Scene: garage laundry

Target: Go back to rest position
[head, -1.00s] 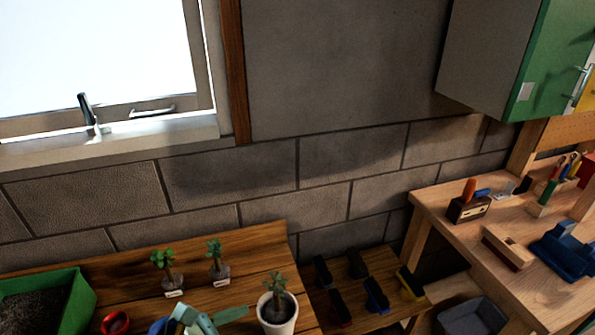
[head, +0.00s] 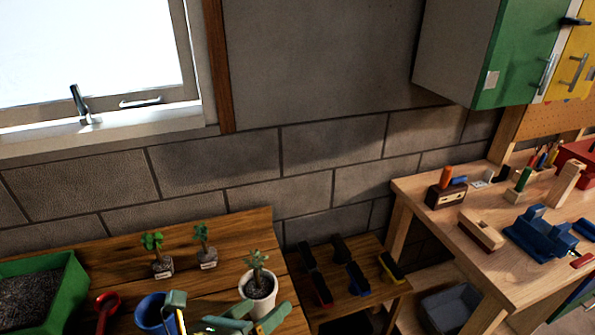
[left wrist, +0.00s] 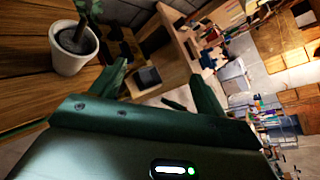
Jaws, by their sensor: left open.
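My left gripper (head: 255,318) shows at the bottom edge of the head view, just in front of a white pot with a small plant (head: 258,290). In the left wrist view its two dark green fingers (left wrist: 157,84) are spread apart with nothing between them. The white pot (left wrist: 73,50) stands upright at the upper left there, apart from the fingers. My right gripper is in neither view.
The wooden bench (head: 205,275) holds a green soil box (head: 70,300), a red tool (head: 106,308), a blue cup (head: 152,312) and two seedlings (head: 161,260). A low shelf (head: 375,285) with brushes and a workbench (head: 470,275) stand to the right.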

